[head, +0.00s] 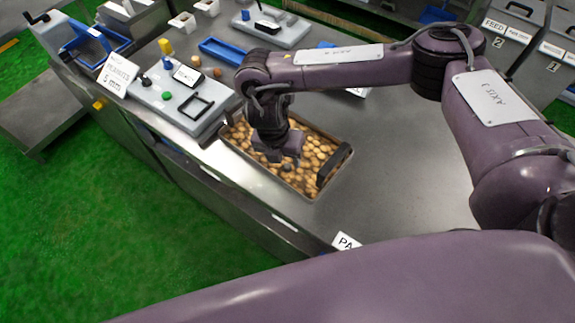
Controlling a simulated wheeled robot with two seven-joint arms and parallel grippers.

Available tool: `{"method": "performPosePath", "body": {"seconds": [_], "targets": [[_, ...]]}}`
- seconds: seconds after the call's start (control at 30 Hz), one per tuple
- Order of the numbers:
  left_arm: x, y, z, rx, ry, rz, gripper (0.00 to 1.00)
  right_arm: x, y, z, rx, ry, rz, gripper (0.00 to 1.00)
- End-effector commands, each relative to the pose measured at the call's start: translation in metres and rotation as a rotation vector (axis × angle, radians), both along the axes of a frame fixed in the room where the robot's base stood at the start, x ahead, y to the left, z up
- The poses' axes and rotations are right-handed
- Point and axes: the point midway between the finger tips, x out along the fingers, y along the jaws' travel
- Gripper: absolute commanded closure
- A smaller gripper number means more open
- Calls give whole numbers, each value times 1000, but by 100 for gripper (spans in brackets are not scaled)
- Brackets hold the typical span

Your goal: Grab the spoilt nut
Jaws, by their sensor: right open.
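A sunken bin (303,193) in the steel bench is filled with many tan nuts (318,150). I cannot tell a spoilt nut from the others at this size. My right gripper (277,158) points down over the left middle of the bin, at or just above the nuts. It is open, and its fingertips are mostly hidden by its own body and the arm. Nothing shows held in it. My left gripper is not in view.
A grey control panel (199,118) with coloured knobs stands left of the bin. A blue tray (222,52) and a few loose nuts (194,61) lie behind it. A dark handle (334,165) stands at the bin's right end. The bench top right of the bin (400,195) is clear.

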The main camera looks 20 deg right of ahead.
Motion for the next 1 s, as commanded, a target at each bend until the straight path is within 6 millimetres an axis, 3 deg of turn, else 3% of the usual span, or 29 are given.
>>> {"method": "performPosePath", "body": {"seconds": [0.1, 0.23, 0.4, 0.53, 0.9, 1.0], "targets": [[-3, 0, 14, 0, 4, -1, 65, 0, -5, -15, -5, 5, -3, 52], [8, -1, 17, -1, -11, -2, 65, 1, -6, -33, -2, 4, -1, 52], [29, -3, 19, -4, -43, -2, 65, 1, -7, -40, -2, 1, -1, 52], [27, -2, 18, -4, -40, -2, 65, 0, -7, -41, -1, 3, -1, 52], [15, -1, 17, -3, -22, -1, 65, 0, -8, -41, -4, 5, -1, 99], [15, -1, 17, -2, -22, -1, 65, 0, -8, -41, -3, 4, -1, 100]]}}
